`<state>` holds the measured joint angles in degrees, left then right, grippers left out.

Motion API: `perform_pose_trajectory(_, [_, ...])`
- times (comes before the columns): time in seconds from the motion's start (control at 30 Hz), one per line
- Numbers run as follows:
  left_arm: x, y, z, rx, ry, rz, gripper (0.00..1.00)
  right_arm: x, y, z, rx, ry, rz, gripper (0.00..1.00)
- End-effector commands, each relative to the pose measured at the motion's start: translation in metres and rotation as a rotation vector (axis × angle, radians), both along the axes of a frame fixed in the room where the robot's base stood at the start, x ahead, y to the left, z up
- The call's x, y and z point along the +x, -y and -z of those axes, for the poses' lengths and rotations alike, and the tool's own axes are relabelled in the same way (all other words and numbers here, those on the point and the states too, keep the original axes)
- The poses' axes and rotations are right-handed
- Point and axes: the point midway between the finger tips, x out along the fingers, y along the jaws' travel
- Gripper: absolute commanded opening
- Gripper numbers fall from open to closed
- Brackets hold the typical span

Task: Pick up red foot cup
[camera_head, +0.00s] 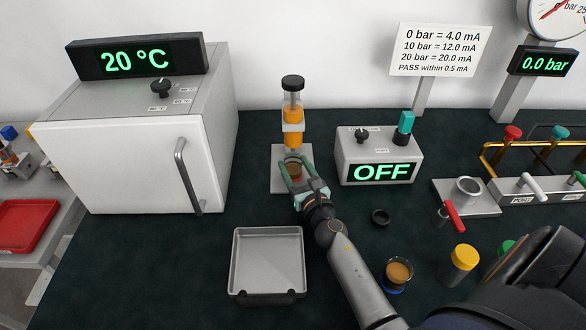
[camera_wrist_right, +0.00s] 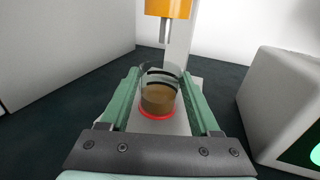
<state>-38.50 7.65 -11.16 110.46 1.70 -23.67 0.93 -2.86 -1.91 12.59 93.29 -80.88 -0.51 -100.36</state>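The red foot cup (camera_wrist_right: 158,101) is a clear glass with brown liquid and a red ring at its base. It stands upright on the pale plate (camera_wrist_right: 175,127) of a stand with an orange and black head. In the head view the cup (camera_head: 294,170) is partly hidden by my right gripper (camera_head: 293,163). In the right wrist view, the green fingers of my right gripper (camera_wrist_right: 160,85) are open, one on each side of the cup. I cannot tell if either finger touches it. My left gripper is not in view.
The orange stand head (camera_head: 292,125) hangs above the cup. A white oven (camera_head: 130,150) stands left, a grey OFF box (camera_head: 378,155) right. An empty metal tray (camera_head: 268,262), a black ring (camera_head: 380,217) and a blue-based cup (camera_head: 398,272) are nearer. Dark table is clear at front left.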

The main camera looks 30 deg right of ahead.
Motion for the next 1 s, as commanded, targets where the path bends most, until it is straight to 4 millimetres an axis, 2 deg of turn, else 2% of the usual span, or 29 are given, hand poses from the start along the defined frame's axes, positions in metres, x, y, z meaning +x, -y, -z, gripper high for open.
perform_pose_trajectory(0.07, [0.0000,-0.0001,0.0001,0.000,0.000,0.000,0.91,0.0000,0.0001,0.0000,0.000,0.000,0.000,0.53])
perform_pose_trajectory(0.53, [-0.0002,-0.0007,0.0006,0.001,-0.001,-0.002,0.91,0.0001,0.0002,-0.0003,0.000,0.001,0.000,0.00])
perform_pose_trajectory(1.0, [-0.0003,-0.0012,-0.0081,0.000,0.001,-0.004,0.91,0.0017,0.0064,-0.0098,-0.001,0.001,-0.001,0.00])
